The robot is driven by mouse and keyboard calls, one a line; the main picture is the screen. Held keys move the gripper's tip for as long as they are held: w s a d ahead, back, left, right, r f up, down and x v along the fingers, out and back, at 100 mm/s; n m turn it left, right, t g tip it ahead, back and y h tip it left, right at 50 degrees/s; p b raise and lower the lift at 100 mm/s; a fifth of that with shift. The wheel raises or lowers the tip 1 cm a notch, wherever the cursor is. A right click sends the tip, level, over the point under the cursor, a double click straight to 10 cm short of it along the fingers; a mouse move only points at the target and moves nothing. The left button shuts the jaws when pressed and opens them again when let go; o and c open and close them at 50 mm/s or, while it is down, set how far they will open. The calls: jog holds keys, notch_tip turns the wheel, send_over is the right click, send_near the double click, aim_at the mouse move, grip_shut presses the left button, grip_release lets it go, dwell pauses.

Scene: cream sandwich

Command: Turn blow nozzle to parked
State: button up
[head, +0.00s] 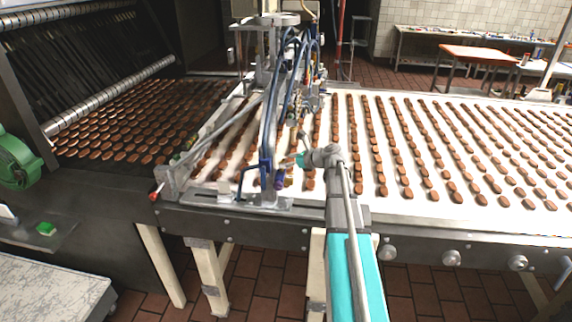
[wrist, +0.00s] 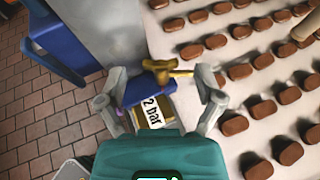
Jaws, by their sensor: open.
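The blow nozzle looks like the blue part with a brass piece (wrist: 167,71) across its top in the wrist view. My gripper (wrist: 160,82) is open, with one grey finger on each side of the blue and brass part. I cannot tell whether either finger touches it. In the head view my gripper (head: 306,159) is at the near side of the blue-hosed frame (head: 268,140), over the belt's near edge. The nozzle is too small there to make out clearly.
The white belt (head: 410,207) carries many rows of brown biscuits, close to the right finger in the wrist view. A blue clamp lever (wrist: 55,40) stands to the left. A dark oven-like machine (head: 100,200) is at the left. Brick-tiled floor lies in front.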

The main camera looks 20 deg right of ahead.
jog(key=shift+w+a+f, duration=0.2)
jog(key=shift+w+a, duration=0.1)
jog(key=shift+w, duration=0.05)
jog(key=shift+c, duration=0.3)
jog(key=c, duration=1.1)
jog(key=shift+w+d+n+g+y, duration=0.15)
jog(key=shift+n+g+y, duration=0.5)
jog(key=shift+n+y, duration=0.1)
jog(key=shift+w+d+n+g+y, duration=0.1)
jog(key=shift+n+g+y, duration=0.55)
jog(key=shift+n, duration=0.1)
jog(key=shift+n+g+y, duration=0.5)
jog(key=shift+n+g, duration=0.2)
jog(key=shift+n, duration=0.1)
jog(key=shift+s, duration=0.1)
